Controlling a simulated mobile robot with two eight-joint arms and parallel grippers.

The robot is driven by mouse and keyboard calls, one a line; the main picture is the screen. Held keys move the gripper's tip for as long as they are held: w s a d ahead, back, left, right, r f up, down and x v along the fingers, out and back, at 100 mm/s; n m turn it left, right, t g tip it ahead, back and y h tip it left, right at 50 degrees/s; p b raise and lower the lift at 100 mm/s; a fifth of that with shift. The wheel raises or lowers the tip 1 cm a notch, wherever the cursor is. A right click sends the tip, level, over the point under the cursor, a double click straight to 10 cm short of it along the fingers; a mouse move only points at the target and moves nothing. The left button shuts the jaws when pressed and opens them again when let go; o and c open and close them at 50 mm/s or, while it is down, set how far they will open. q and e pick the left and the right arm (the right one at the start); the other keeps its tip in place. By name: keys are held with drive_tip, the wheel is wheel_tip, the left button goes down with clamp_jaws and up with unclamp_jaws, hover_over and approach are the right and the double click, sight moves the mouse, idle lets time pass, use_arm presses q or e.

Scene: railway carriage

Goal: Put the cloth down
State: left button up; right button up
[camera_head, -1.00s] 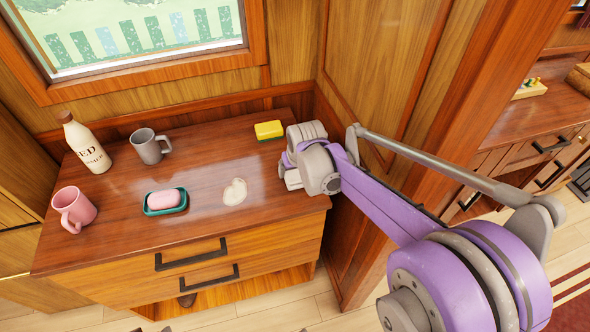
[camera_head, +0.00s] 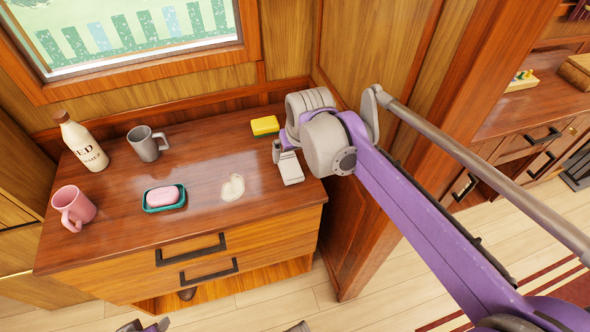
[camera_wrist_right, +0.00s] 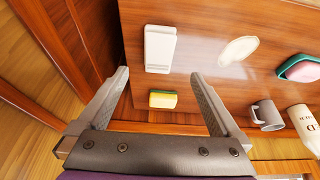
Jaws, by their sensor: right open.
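The cloth (camera_head: 291,169), a folded whitish pad, lies flat on the right end of the wooden counter top. In the right wrist view the cloth (camera_wrist_right: 160,48) lies beyond my fingertips, apart from them. My right gripper (camera_wrist_right: 160,76) is open, with nothing between its fingers. In the head view my right gripper (camera_head: 279,148) is just behind the cloth, partly hidden by its own wrist. My left gripper cannot be made out; only small grey and purple parts of mine show at the bottom edge.
A yellow-green sponge (camera_head: 265,126) lies behind the cloth. A pale patch (camera_head: 232,187) is on the counter (camera_head: 210,155) to its left. Farther left are pink soap in a teal dish (camera_head: 164,208), a grey mug (camera_head: 146,144), a bottle (camera_head: 83,143) and a pink mug (camera_head: 73,208).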

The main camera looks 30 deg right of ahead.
drive_tip(key=s+a+f+n, duration=0.1)
drive_tip(key=s+a+f, duration=0.2)
drive_tip(key=s, duration=0.3)
drive_tip(key=s+a+f, duration=0.3)
drive_tip(key=s+f, duration=0.1)
drive_tip(key=s, duration=0.2)
drive_tip(key=s+a+f+n+y, duration=0.1)
drive_tip(key=s+a+f, duration=0.2)
drive_tip(key=s, duration=0.3)
drive_tip(key=shift+f+n+t, duration=0.25)
drive_tip(key=shift+n+t, duration=0.05)
drive_tip(key=shift+t, duration=0.1)
wheel_tip(320, 180, up, 7)
drive_tip(key=w+p, duration=0.1)
drive_tip(key=p, duration=0.4)
drive_tip(key=shift+w+f+p, duration=0.2)
drive_tip(key=shift+w+p, duration=0.05)
drive_tip(key=shift+p, duration=0.05)
drive_tip(key=shift+w, duration=0.1)
